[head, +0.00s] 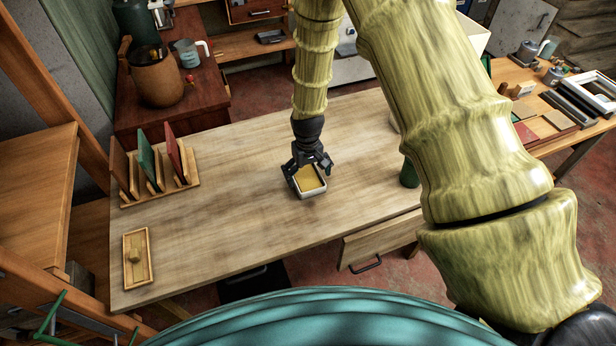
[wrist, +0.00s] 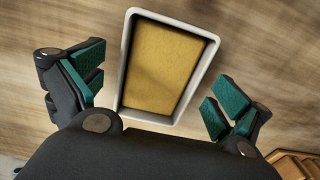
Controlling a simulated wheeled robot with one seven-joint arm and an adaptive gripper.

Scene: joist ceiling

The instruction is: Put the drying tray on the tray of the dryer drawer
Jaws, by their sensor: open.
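A small white-rimmed tray with a yellow surface inside, which looks like the drying tray (head: 314,195), lies on the wooden workbench. It also shows in the wrist view (wrist: 197,82), slightly tilted in the picture. My gripper (head: 308,166) is directly above it, pointing down. In the wrist view my gripper (wrist: 155,92) is open, with its green-padded fingers on either side of the tray; I cannot tell whether they touch it. A wooden drawer front (head: 385,238) with a dark handle shows at the bench's front edge. I cannot tell whether this is the dryer drawer; no tray inside is visible.
A rack with upright coloured panels (head: 160,165) and a shallow wooden box (head: 137,257) stand on the left of the workbench (head: 235,215). A green cylinder (head: 409,174) stands at the right, partly hidden by my arm. The bench middle is clear.

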